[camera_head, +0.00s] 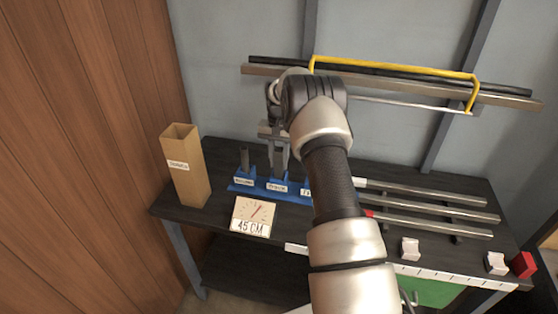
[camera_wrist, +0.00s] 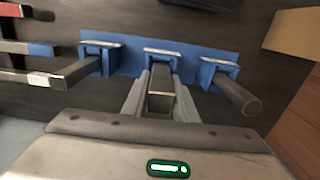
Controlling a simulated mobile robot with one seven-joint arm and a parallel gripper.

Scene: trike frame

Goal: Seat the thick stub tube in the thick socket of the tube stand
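The blue tube stand (camera_head: 258,196) lies on the dark bench with three sockets in a row; it also shows in the wrist view (camera_wrist: 206,54). The middle socket's label (camera_head: 277,187) seems to read "THICK". The thick stub tube (camera_wrist: 160,102), a short square metal tube, stands at the middle socket, its top end facing the wrist camera. My gripper (camera_head: 278,158) points down over that socket, its fingers (camera_wrist: 160,88) on both sides of the stub and appearing to touch it. Whether the stub is fully down in the socket cannot be told.
A dark round tube (camera_head: 244,157) stands in the left socket. A cardboard bin (camera_head: 190,175) and a "45 CM" dial card (camera_head: 252,217) are nearby. My arm hides part of the bench.

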